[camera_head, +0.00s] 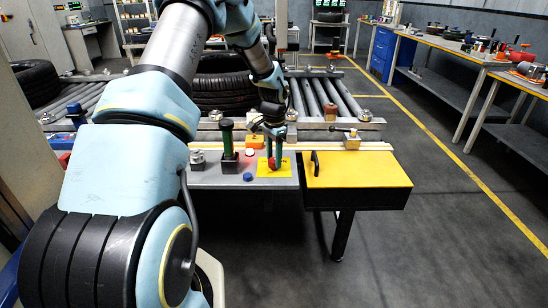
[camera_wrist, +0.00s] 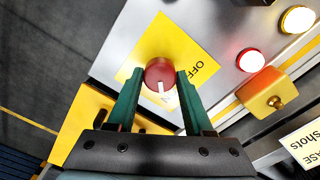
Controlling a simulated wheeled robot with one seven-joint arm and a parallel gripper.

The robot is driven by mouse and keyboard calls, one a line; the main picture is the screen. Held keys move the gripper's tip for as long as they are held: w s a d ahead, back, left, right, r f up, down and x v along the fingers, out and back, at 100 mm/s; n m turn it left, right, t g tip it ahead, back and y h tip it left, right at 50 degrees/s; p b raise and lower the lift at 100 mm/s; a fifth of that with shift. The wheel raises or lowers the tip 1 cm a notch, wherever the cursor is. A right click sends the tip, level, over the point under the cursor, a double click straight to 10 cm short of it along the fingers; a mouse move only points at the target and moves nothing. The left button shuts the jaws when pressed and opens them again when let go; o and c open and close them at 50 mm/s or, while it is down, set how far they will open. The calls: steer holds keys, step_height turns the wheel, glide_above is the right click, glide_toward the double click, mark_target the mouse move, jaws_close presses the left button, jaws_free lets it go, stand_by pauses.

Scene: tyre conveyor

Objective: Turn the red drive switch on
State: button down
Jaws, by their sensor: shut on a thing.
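Other lettering on the plate is partly hidden by my gripper. The plate lies on the grey panel and also shows in the head view (camera_head: 287,172). My gripper (camera_wrist: 158,80) points down at the knob, with one green finger on each side of it. The fingers are shut on the knob. In the head view, my gripper (camera_head: 271,163) stands over the yellow plate and hides much of the knob.
A lit red lamp (camera_wrist: 250,60) and a lit white lamp (camera_wrist: 298,20) are beside the plate. A yellow box with a brass toggle (camera_wrist: 268,93) is close by. A blue button (camera_head: 248,177) and a green-handled lever (camera_head: 228,140) stand left. Behind is a roller conveyor (camera_head: 325,97) with tyres.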

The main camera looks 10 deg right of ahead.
mark_target(274, 160)
steer(key=shift+c, duration=1.4)
jaws_free()
step_height(274, 160, up, 11)
steer(key=b, duration=0.2)
steer(key=shift+b, duration=0.35)
steer(key=shift+f, duration=0.1)
